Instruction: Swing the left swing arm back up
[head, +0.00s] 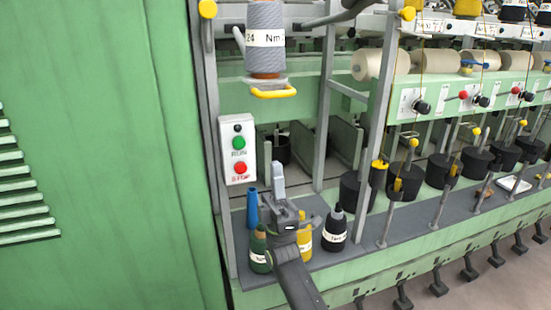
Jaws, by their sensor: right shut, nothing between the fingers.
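A grey yarn cone (265,40) with a paper label sits on a holder with a yellow handle (274,91) at the upper left of the machine. A grey post (203,130) with a yellow knob (207,9) stands left of it. A dark bar (335,14) runs beside the cone's top. I cannot tell which of these parts is the left swing arm. My right gripper (278,172) is shut and empty, pointing up below the cone and apart from it, in front of the shelf. My left gripper is not in view.
A control box (238,150) with green and red buttons is left of my right gripper. A blue tube (252,208), green bottle (260,250), yellow bottle (305,236) and black bottle (335,229) stand close around it on the grey shelf (365,238). A green cabinet (100,150) fills the left.

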